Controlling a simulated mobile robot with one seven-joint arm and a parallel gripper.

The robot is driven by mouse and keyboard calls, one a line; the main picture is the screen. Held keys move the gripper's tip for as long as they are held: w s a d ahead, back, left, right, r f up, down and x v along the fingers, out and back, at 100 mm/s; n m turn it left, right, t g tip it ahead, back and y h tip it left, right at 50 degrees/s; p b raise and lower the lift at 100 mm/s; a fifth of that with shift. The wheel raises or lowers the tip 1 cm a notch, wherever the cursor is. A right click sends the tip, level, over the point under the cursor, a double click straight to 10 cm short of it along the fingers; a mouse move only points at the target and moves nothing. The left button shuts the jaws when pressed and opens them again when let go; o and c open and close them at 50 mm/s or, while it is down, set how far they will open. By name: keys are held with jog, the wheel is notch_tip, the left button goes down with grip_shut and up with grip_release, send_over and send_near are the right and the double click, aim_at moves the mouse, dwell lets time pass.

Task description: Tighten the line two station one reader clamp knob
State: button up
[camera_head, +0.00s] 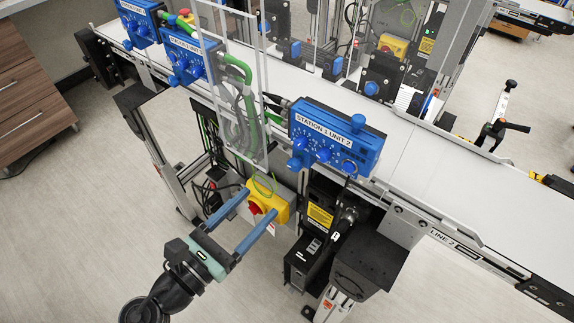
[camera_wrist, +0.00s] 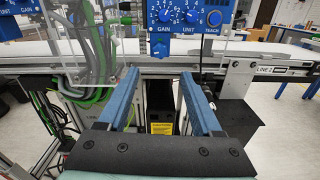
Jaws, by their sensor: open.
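The line 2 station one reader is a blue box (camera_head: 337,136) labelled "STATION 1 UNIT 2", mounted at the conveyor's near edge. Its face carries small dials marked GAIN, UNIT and TEACH in the wrist view. A larger blue knob (camera_wrist: 158,48) hangs below its left end; it also shows in the head view (camera_head: 295,163). No label tells which is the clamp knob. My gripper (camera_head: 262,201) has two blue fingers, open and empty, in front of and lower than the reader. In the wrist view the fingertips (camera_wrist: 160,72) point toward the conveyor, below the knob.
A yellow switch box with a red knob (camera_head: 264,203) lies behind my fingers. A clear panel (camera_head: 232,85) and green cables (camera_head: 240,70) stand left of the reader. Black equipment (camera_head: 370,262) hangs below the belt to the right. Other blue units (camera_head: 187,55) sit farther left.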

aim_at(292, 168)
jog(key=p+x, duration=0.1)
jog(key=x, duration=0.9)
jog(key=shift+w, duration=0.1)
grip_shut()
